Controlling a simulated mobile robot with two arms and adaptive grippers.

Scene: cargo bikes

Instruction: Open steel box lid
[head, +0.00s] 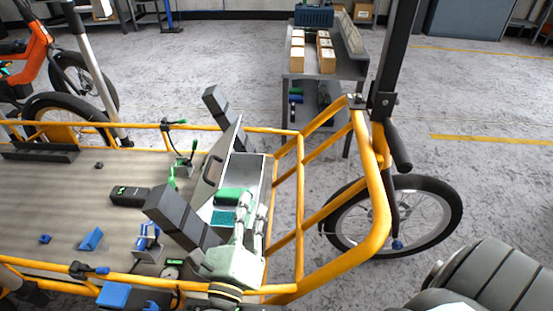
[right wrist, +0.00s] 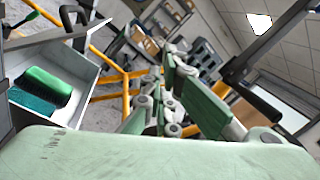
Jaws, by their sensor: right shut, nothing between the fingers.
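The steel box (head: 252,169) stands at the right end of the cargo bike's bed. A green brush (head: 234,196) and a teal piece (head: 222,217) lie inside; the brush also shows in the right wrist view (right wrist: 47,86). My right gripper (head: 250,202) is shut and empty at the box's near right part, covering some of it. Whether it touches the box I cannot tell. My left gripper is not in view.
Yellow rails (head: 292,205) surround the bed. Blue pieces (head: 91,239) and a black block (head: 128,196) lie on the bed. A cart with cardboard boxes (head: 326,58) stands behind.

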